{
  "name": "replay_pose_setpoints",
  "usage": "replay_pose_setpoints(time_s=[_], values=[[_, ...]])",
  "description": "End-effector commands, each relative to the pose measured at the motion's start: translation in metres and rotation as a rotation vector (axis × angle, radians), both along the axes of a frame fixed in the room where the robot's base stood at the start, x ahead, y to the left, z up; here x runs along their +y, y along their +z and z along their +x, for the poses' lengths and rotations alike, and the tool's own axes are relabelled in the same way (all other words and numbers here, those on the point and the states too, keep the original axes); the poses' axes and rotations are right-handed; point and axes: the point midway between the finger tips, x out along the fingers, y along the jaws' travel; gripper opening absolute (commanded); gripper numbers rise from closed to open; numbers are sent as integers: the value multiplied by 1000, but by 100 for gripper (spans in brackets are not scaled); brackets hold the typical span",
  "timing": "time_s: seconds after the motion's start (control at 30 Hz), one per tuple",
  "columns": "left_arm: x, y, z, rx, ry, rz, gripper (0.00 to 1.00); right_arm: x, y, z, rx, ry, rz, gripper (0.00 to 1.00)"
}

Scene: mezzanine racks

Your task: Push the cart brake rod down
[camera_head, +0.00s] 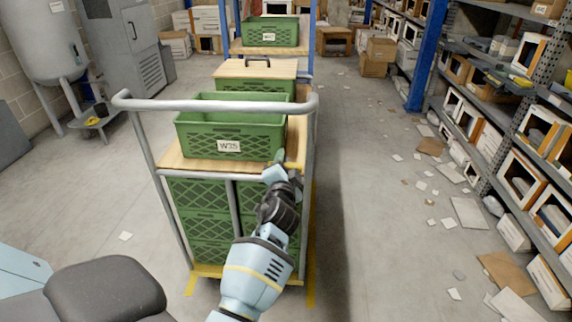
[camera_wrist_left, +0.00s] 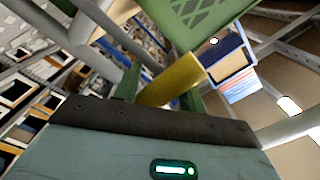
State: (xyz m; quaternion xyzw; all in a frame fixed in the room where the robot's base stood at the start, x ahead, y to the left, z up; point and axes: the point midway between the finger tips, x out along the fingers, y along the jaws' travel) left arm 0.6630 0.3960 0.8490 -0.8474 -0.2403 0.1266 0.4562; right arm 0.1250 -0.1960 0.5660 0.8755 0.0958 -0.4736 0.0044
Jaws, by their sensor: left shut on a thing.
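The cart (camera_head: 218,105) has a grey tube handle and a wooden top board, and faces me in the head view. The yellow brake rod (camera_head: 294,166) sticks out at the right edge of the board. In the left wrist view the brake rod (camera_wrist_left: 176,79) runs slanted between the fingers. My left gripper (camera_head: 279,171) is shut on the rod; its fingers (camera_wrist_left: 160,92) stand on either side of it. The rod's far end is hidden. My right gripper is not in view.
A green crate (camera_head: 229,146) labelled W35 stands on the board, with more green crates (camera_head: 200,200) below. A wooden-topped crate (camera_head: 256,68) is behind. Shelving (camera_head: 510,130) lines the right. The aisle floor (camera_head: 385,220) between has scattered paper. A grey tank (camera_head: 45,40) is at left.

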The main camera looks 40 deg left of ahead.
Motion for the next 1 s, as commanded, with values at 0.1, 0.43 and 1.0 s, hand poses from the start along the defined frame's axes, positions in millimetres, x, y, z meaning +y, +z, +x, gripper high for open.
replay_pose_setpoints(time_s=[0.1,0.43,1.0], values=[[-1,-17,-1,4,0,-12,0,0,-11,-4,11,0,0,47],[-1,-55,-1,4,-1,-17,0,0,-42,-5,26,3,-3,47],[-1,-58,-1,8,0,-17,59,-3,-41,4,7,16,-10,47]])
